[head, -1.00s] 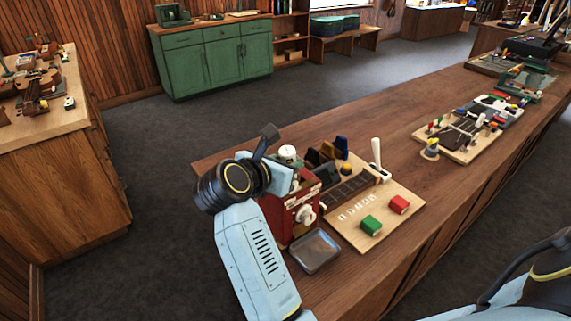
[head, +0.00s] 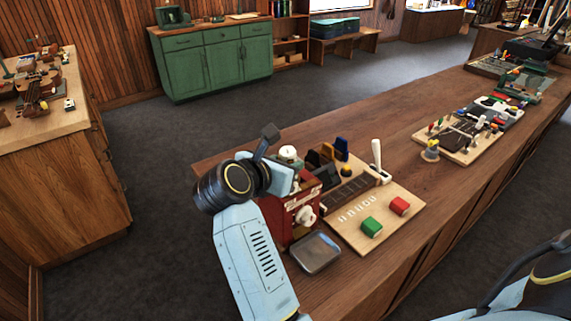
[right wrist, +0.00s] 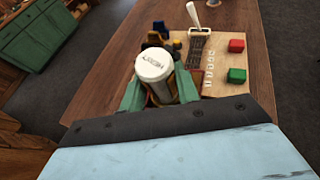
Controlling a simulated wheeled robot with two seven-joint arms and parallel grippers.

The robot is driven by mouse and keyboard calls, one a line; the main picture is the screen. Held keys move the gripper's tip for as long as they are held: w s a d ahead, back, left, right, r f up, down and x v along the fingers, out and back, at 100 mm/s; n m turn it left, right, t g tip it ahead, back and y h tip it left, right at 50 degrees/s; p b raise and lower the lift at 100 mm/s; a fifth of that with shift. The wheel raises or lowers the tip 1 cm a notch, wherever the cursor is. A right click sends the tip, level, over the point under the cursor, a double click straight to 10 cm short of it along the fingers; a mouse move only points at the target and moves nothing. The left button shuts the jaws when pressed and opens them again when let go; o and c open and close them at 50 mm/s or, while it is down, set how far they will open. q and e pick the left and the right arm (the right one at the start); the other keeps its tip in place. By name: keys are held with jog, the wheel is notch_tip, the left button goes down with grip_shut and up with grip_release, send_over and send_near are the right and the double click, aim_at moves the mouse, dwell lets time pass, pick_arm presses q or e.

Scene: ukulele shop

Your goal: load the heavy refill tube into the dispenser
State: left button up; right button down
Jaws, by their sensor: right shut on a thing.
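My left gripper is not in view.
A grey metal tray (head: 316,251) lies before the dispenser. Beside it is a wooden board (head: 347,232) with a green block (head: 371,227), a red block (head: 400,205) and a white lever (head: 377,155).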

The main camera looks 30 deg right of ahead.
jog(key=shift+a+f+b, duration=0.1)
jog(key=shift+f+b, duration=0.15)
jog(key=shift+b, duration=0.05)
jog(key=c, duration=1.3)
grip_release()
jog(key=shift+a, duration=0.1)
